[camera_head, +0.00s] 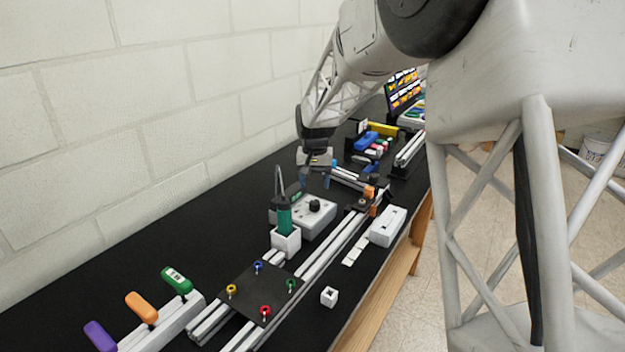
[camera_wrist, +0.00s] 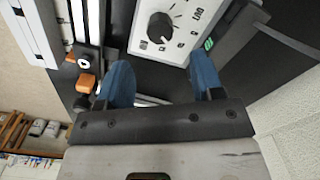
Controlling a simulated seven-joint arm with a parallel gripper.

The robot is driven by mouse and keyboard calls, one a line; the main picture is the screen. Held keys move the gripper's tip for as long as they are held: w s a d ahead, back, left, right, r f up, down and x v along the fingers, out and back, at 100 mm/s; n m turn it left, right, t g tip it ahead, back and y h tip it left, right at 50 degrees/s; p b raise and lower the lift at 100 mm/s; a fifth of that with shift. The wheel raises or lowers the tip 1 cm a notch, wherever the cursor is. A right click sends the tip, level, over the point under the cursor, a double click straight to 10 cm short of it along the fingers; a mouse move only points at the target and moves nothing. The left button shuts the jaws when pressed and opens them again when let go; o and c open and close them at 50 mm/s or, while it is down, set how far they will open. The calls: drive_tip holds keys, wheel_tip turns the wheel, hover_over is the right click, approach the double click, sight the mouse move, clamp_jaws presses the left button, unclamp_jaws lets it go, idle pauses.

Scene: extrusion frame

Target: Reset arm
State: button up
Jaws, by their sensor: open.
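My gripper (camera_wrist: 165,85) shows in the wrist view with its two blue fingers apart and nothing between them. In the head view my gripper (camera_head: 315,180) hangs above the far part of the black bench, just behind the grey box with a black dial (camera_head: 314,206). The dial box also shows in the wrist view (camera_wrist: 165,48), ahead of the fingers. Part of the arm fills the right side of the head view.
Aluminium rails (camera_head: 325,250) run along the bench (camera_head: 130,240). A green-handled tool stands in a white holder (camera_head: 286,241). A black plate (camera_head: 245,290) carries coloured knobs. A white box (camera_head: 387,226) and small white cube (camera_head: 329,296) sit at right. A block wall borders the left.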

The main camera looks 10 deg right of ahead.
drive_tip(key=s+r+n+t, duration=0.1)
drive_tip(key=s+r, duration=0.4)
drive_tip(key=s, duration=0.7)
drive_tip(key=s+r, duration=0.5)
drive_tip(key=s, duration=0.7)
drive_tip(key=s+f+n+t, duration=0.1)
drive_tip(key=s+f, duration=0.1)
drive_tip(key=s, duration=1.9)
drive_tip(key=shift+s+d+f+n+t, duration=0.25)
drive_tip(key=shift+s+n+t, duration=0.05)
drive_tip(key=shift+s+n, duration=0.1)
